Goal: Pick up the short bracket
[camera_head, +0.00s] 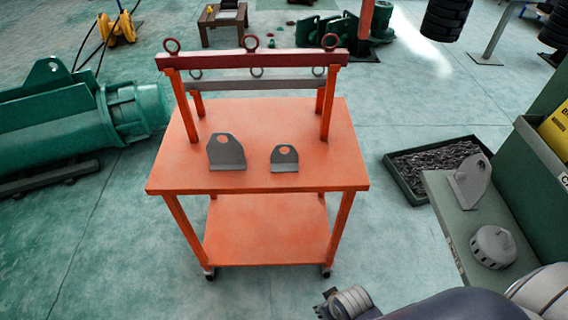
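The short bracket (285,158) is a small dark grey plate with a round hole, standing on a flat foot on the orange cart's top (255,182). A taller grey bracket (226,152) with a hole stands to its left, a gap apart. My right gripper (328,304) shows only in part at the bottom edge, in front of the cart and well away from the short bracket. Its fingers are too small and cut off to tell if they are open. My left gripper is not in view.
An orange frame with a dark red beam (255,60) and eye rings rises from the cart's back half. At right, a green bench (455,225) holds another bracket (470,182) and a grey round part (493,246). A dark tray (408,182) lies on the floor.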

